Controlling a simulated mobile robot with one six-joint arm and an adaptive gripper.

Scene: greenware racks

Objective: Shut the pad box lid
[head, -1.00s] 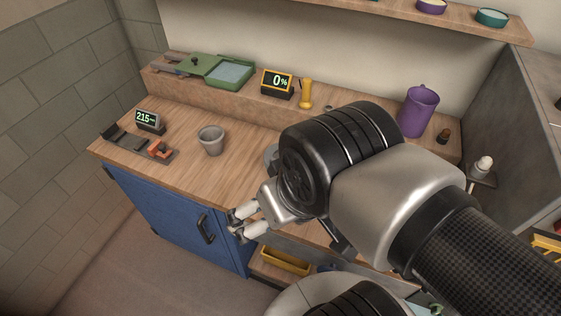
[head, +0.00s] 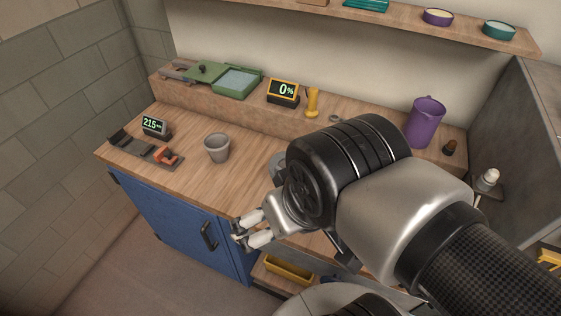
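The green pad box (head: 237,93) sits on the raised back ledge of the workbench, left of the display reading 0%. A pale pad (head: 238,80) shows inside it. Its green lid (head: 206,71) is folded open to the left, with a dark knob on it. My gripper (head: 241,235) is low in front of the bench's front edge, far from the pad box. Its two pale fingers are apart with a gap between them, and nothing shows in them.
A grey cup (head: 217,147) stands on the bench between my gripper and the ledge. A yellow-handled tool (head: 312,102) and a purple pitcher (head: 425,122) stand right of the 0% display (head: 283,92). A 215 display (head: 154,126) is at left. A shelf (head: 400,22) hangs above.

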